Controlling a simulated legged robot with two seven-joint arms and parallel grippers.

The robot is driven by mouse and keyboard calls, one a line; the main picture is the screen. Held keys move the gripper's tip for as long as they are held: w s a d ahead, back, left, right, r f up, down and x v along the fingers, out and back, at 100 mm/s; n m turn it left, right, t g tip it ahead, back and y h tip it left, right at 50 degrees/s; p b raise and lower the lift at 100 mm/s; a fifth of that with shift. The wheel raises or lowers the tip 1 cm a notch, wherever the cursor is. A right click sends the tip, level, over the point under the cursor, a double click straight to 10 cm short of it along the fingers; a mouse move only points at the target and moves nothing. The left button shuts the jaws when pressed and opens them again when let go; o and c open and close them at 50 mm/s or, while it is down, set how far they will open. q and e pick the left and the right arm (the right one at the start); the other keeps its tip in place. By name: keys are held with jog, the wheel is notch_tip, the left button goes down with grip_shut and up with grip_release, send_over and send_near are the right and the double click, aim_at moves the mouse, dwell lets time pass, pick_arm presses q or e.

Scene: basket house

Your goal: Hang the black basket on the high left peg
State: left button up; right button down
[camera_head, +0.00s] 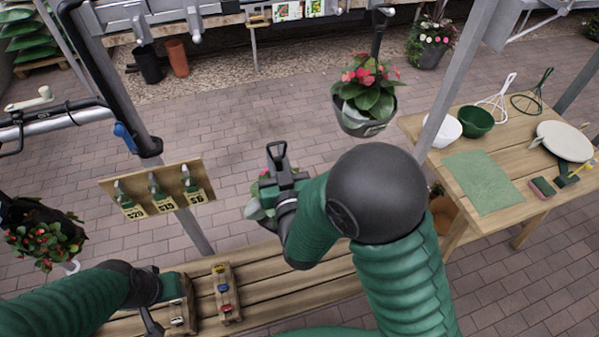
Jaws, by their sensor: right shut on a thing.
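My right gripper (278,158) is shut, raised in the middle of the view above the far edge of the wooden bench. Leaves and pinkish petals (260,197) show just below it. They look like a planted basket held by its hanger, but my arm hides most of it and its colour cannot be told. A black basket (22,222) with red flowers hangs at the left edge. A dark grey basket (362,125) with pink flowers hangs at the upper middle. My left gripper (168,315) is low over the bench; its jaws are unclear. The high left peg cannot be clearly identified.
A price board (155,190) with small trowels stands on a grey post, left. A table (425,140) at right holds bowls, a green mat (483,182) and sponges. The paving between is clear.

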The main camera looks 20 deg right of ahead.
jog(key=s+a+r+n+y+p, duration=0.15)
jog(key=a+r+p, duration=0.35)
jog(key=r, duration=0.7)
jog(key=s+a+r+n+y+p, duration=0.1)
jog(key=s+a+r+y+p, duration=0.35)
jog(key=r, duration=0.85)
jog(key=w+a+h+b, duration=0.1)
jog(key=w, duration=0.9)
jog(key=shift+w+a+f+h, duration=0.2)
jog(key=shift+a+f+h, duration=0.2)
jog(key=shift+s, duration=0.1)
jog(key=shift+r, duration=0.15)
jog(key=shift+w+b, duration=0.45)
jog(key=shift+w, duration=1.3)
